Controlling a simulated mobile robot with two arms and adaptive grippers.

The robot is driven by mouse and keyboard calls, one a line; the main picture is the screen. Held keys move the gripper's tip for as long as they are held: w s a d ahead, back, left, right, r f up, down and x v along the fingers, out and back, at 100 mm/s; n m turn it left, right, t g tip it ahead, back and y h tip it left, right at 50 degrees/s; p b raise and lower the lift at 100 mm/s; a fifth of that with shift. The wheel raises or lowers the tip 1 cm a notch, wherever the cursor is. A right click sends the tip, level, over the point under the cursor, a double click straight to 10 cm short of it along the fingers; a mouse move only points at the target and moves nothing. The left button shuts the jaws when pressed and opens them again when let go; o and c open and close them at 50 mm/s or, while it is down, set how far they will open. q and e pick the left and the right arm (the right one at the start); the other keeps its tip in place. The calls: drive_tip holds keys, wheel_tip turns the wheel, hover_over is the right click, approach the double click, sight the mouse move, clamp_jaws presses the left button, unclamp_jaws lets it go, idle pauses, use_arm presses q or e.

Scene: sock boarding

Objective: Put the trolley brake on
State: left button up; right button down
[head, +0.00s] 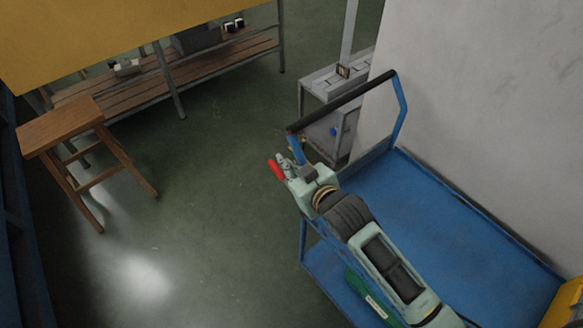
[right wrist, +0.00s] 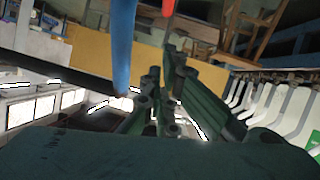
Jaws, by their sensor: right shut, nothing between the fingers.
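The blue trolley (head: 440,205) stands at the right with its black push bar (head: 345,101) raised on blue posts. A small red lever (head: 277,170), which looks like the brake, shows at the trolley's left side, just beside my right gripper. My right arm reaches over the trolley deck from the lower right. My right gripper (head: 285,162) is shut and empty near the left handle post. In the right wrist view the shut fingers (right wrist: 163,85) lie close to the blue post (right wrist: 122,45) and a red piece (right wrist: 168,7). I cannot tell whether they touch. My left gripper is not in view.
A wooden stool (head: 62,125) and a bench with slatted shelf (head: 130,88) stand at the left. A grey cabinet (head: 318,103) and a pale wall (head: 480,90) border the trolley. A green object (head: 362,290) lies on its lower shelf. Floor at left is clear.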

drive_tip(key=shift+s+d+r, duration=0.25)
drive_tip(key=shift+s+r, duration=0.1)
drive_tip(key=shift+s, duration=0.2)
